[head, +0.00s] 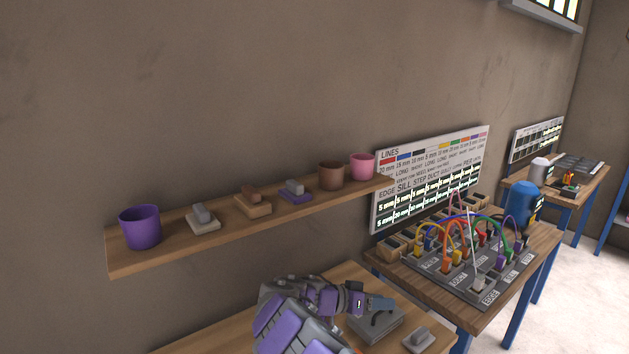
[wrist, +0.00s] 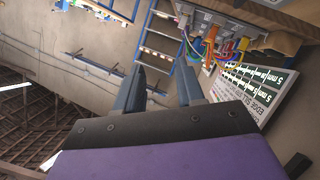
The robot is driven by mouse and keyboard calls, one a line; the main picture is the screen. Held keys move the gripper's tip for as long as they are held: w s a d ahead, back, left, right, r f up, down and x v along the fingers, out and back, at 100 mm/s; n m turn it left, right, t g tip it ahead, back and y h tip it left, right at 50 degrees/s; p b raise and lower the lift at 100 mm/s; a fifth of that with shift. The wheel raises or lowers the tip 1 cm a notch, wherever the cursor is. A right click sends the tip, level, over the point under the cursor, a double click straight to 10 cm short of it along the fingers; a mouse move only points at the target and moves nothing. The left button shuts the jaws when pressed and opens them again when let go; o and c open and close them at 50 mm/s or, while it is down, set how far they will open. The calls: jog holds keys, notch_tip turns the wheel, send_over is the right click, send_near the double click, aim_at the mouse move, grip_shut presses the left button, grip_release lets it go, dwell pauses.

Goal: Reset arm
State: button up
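My arm, purple and grey, reaches in at the bottom middle of the head view. My gripper (head: 380,303) points right, in front of or above a dark grey block-like device (head: 376,326) on the near wooden table (head: 346,275). I cannot tell whether they touch. In the wrist view my gripper (wrist: 160,84) shows two dark fingers spread apart, with nothing held between them. The wrist camera picture is tilted, with roof beams at the lower left.
A wall shelf (head: 240,233) holds a purple cup (head: 140,227), a brown cup (head: 331,175), a pink cup (head: 362,166) and small blocks. A second table carries a cable panel (head: 465,262) below a lettered board (head: 430,177). A small grey block (head: 418,340) lies nearby.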

jog(key=s+d+r+g+y, duration=0.25)
jog(key=s+d+r, duration=0.35)
jog(key=s, duration=0.4)
jog(key=s+d+r+g+y, duration=0.1)
jog(key=s+d+r+g, duration=0.2)
jog(key=s+d+r, duration=0.5)
jog(key=s+a+f+n+y, duration=0.3)
jog(key=s+a, duration=0.2)
jog(key=s, duration=0.4)
jog(key=s+a+f+n+y, duration=0.3)
jog(key=s+a, duration=0.3)
jog(key=s, duration=0.4)
jog(key=s+a+f+n+y, duration=0.2)
jog(key=s+a+f+y, duration=0.2)
jog(key=s, duration=0.5)
jog(key=shift+s+a+n, duration=0.3)
jog(key=shift+a+n, duration=0.1)
jog(key=shift+a, duration=0.25)
